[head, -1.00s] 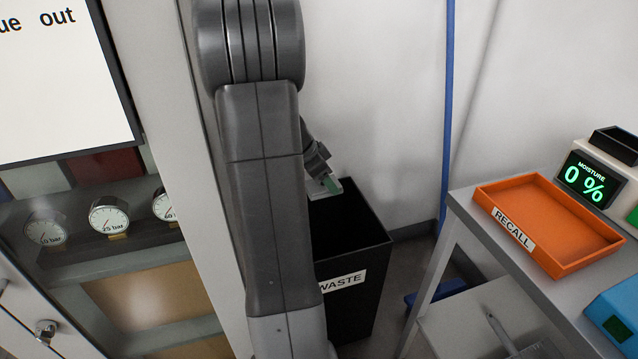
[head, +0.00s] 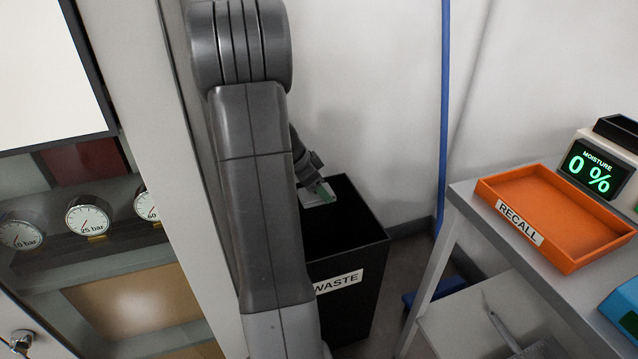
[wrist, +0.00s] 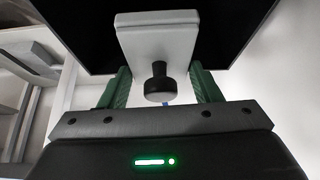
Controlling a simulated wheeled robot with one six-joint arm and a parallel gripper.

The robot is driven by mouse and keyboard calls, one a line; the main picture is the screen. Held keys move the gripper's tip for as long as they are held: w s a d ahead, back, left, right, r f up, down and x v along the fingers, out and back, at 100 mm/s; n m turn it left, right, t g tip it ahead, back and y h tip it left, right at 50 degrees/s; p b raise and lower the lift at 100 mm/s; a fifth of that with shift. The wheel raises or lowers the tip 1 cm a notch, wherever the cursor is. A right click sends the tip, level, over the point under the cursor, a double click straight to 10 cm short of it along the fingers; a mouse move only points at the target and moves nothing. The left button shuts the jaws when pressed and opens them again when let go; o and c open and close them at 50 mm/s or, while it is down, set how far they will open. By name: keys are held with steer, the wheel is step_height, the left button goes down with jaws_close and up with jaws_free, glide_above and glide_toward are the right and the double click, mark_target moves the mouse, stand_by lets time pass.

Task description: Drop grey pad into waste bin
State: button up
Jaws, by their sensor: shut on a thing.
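The grey pad (wrist: 160,45), a light grey block with a black knob, is held by my gripper (wrist: 160,85). The green fingers stand on either side of it in the wrist view. In the head view the pad (head: 313,199) and gripper (head: 326,190) are small and partly hidden by my arm. They appear over the opening of the black waste bin (head: 347,290), labelled WASTE. The bin's dark shape (wrist: 85,30) lies behind the pad in the wrist view. My arm covers the bin's left side.
An orange RECALL tray (head: 555,215) and a moisture meter (head: 590,172) reading 0 % stand on the table at right. A cabinet with several gauges (head: 88,217) is at left.

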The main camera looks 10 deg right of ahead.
steer(key=o, duration=1)
steer(key=p+v, duration=0.2)
steer(key=v, duration=0.5)
steer(key=shift+a+r, duration=0.1)
steer(key=shift+r, duration=0.05)
